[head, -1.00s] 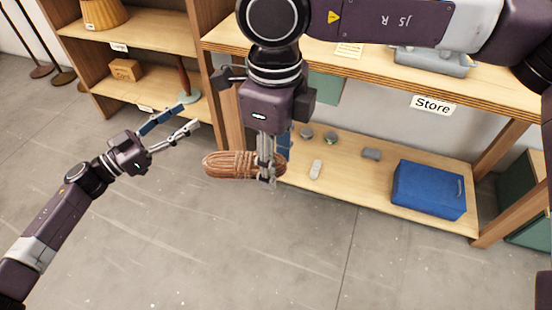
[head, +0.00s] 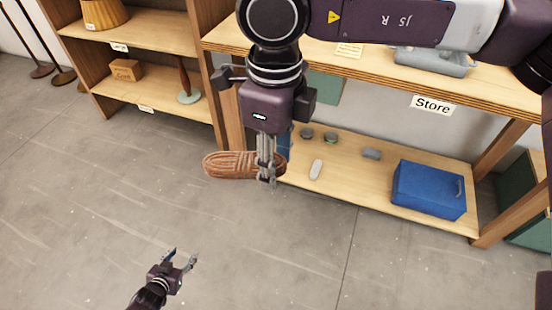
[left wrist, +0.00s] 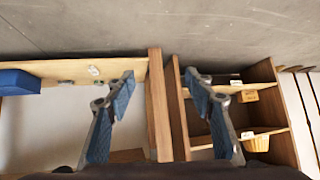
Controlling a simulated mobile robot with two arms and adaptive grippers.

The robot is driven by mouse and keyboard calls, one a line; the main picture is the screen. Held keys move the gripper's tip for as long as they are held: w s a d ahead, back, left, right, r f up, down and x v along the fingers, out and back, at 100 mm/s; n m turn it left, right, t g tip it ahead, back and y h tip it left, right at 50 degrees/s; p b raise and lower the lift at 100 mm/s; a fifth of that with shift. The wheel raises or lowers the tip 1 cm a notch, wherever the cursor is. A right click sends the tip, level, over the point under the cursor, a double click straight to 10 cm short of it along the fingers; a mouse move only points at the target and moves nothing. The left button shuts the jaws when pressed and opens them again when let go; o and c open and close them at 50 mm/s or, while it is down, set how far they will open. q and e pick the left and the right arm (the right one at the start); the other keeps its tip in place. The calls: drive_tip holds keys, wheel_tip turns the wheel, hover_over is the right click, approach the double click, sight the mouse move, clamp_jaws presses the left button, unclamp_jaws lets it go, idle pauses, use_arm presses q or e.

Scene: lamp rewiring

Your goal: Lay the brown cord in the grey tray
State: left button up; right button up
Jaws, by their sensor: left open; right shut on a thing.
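The brown cord (head: 230,164) is a bundled coil in the middle of the head view. My right gripper (head: 267,180) points down and is shut on the coil's right end, holding it in the air in front of the lower shelf. A grey tray (head: 432,62) sits on the upper board at the top right, partly hidden behind my right arm. My left gripper (head: 182,258) is open and empty, low over the floor and well apart from the cord. Its spread blue-padded fingers show in the left wrist view (left wrist: 160,86).
A "Store" label (head: 433,105) is on the upper board's edge. Another shelf unit (head: 150,80) stands at the left. The floor in front is clear.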

use_arm(q)
drive_tip(key=s+d+f+g, duration=0.3)
drive_tip(key=s+f, duration=0.2)
drive_tip(key=s, duration=0.7)
drive_tip(key=s+d+f+g, duration=0.3)
drive_tip(key=s+f, duration=0.2)
drive_tip(key=s, duration=0.7)
drive_tip(key=s+d+f+g, duration=0.3)
drive_tip(key=s+f, duration=0.3)
drive_tip(key=s, duration=0.6)
drive_tip(key=shift+d+m+y, duration=0.15)
drive_tip(key=shift+m+y, duration=0.15)
